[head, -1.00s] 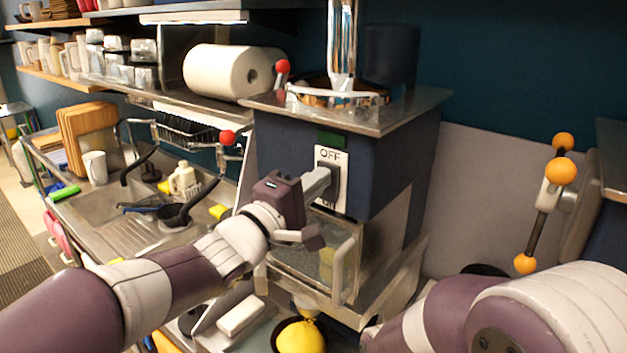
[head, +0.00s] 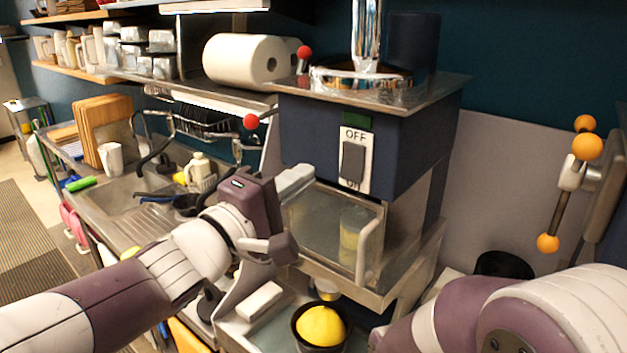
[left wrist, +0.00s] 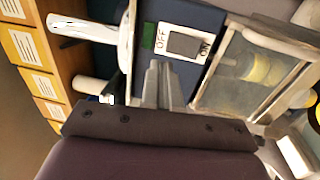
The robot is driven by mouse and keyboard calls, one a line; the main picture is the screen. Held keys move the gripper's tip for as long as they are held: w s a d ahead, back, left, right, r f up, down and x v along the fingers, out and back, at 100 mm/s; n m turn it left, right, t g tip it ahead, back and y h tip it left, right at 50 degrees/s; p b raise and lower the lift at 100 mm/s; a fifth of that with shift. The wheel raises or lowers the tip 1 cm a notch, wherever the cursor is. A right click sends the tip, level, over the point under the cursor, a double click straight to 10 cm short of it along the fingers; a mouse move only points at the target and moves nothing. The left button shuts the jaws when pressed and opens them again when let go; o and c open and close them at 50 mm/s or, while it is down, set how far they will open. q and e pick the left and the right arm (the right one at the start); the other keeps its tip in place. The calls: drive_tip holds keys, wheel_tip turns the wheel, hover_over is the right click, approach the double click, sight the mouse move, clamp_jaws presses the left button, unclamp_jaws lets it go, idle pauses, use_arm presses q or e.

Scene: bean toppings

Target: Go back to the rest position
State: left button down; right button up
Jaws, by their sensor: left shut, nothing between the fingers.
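My left gripper (head: 297,181) is in front of the blue machine (head: 308,133), below and to the left of its OFF/ON switch (head: 353,161). Its fingers are shut with nothing between them and stand apart from the switch. In the left wrist view the shut fingers (left wrist: 160,88) point toward the machine's front, with the switch (left wrist: 184,44) just beyond them. My right arm shows at the lower right of the head view, but its gripper is out of view.
A glass-fronted compartment with a handle (head: 366,250) is close to the left gripper's right. A dark bowl with a yellow item (head: 321,324) stands below. A sink (head: 130,195) and counter lie to the left, with a shelf of paper rolls (head: 243,60) above.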

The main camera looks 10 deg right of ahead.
use_arm(q)
drive_tip(key=a+f+m+g+y+b, duration=0.1)
drive_tip(key=a+f+m+y, duration=0.3)
drive_tip(key=a+f+y, duration=0.55)
drive_tip(key=a+f+m+g+y+b, duration=0.1)
drive_tip(key=a+f+m+y, duration=0.45)
drive_tip(key=f, duration=0.85)
drive_tip(key=s+a+f+n+g+b, duration=0.1)
drive_tip(key=s+a+f+g, duration=0.3)
drive_tip(key=f, duration=0.5)
drive_tip(key=s+a+f+g+b, duration=0.2)
drive_tip(key=s+a+f+g, duration=0.2)
drive_tip(key=s+a+f, duration=0.5)
drive_tip(key=shift+s+a+f+n+g, duration=0.25)
drive_tip(key=shift+s+f+n+g, duration=0.15)
drive_tip(key=shift+s, duration=0.35)
use_arm(e)
drive_tip(key=f, duration=0.2)
drive_tip(key=a+f, duration=0.1)
drive_tip(key=f, duration=0.2)
drive_tip(key=shift+s+f, duration=0.1)
drive_tip(key=shift+s, duration=0.1)
use_arm(q)
drive_tip(key=shift+d, duration=0.1)
